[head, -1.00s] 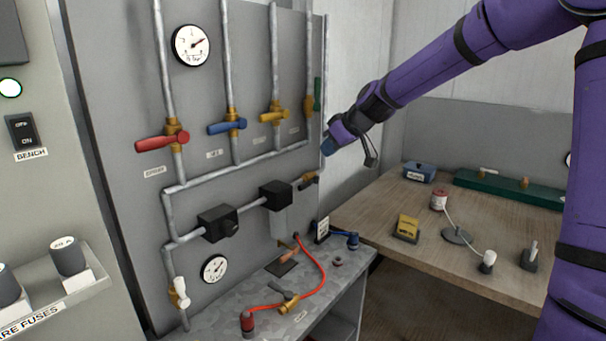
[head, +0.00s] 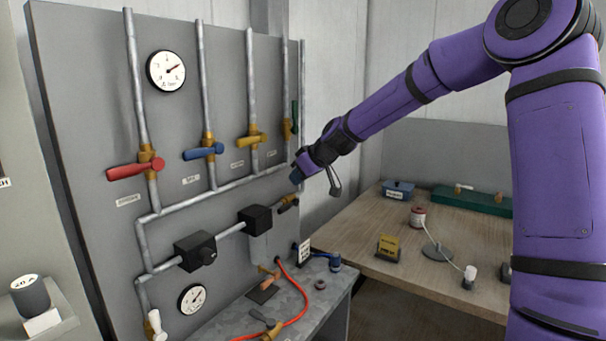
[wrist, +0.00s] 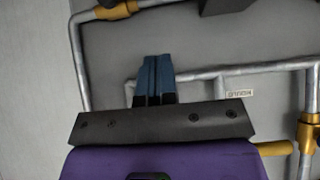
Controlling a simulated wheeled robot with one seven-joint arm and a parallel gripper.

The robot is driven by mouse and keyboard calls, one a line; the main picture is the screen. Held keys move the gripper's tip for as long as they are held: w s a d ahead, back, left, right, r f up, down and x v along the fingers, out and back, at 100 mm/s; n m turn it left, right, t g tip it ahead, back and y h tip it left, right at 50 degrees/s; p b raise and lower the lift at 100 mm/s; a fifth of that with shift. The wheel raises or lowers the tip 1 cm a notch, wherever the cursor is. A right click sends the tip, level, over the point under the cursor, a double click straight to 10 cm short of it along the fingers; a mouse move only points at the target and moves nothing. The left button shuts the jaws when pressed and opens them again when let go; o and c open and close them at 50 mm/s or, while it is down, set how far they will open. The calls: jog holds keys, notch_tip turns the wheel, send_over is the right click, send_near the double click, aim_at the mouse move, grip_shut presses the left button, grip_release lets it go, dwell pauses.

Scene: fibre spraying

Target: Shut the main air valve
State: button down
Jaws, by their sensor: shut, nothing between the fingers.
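My gripper (head: 296,178) is at the right edge of the grey pipe panel, in front of it. Its blue fingers (wrist: 152,78) are together and empty in the wrist view, over pipes. A brass fitting (head: 288,203) at the right end of the lower pipe run is just below the gripper; it appears as a brass piece (wrist: 118,10) in the wrist view. I cannot tell which valve is labelled main air. Red (head: 136,169), blue (head: 203,152), yellow (head: 250,140) and green (head: 295,117) handles sit on the upright pipes. A white handle (head: 156,326) is at lower left.
Two black boxes (head: 195,251) sit on the lower pipe, with gauges (head: 166,71) above and below. A metal shelf (head: 330,290) with a red hose juts out below. A wooden bench (head: 360,235) with small items stands to the right.

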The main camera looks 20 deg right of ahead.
aim_at(289, 206)
jog(key=w+a+f, duration=0.2)
jog(key=w+f, duration=0.1)
jog(key=f, duration=0.5)
jog(key=shift+a, duration=0.2)
dwell(0.3)
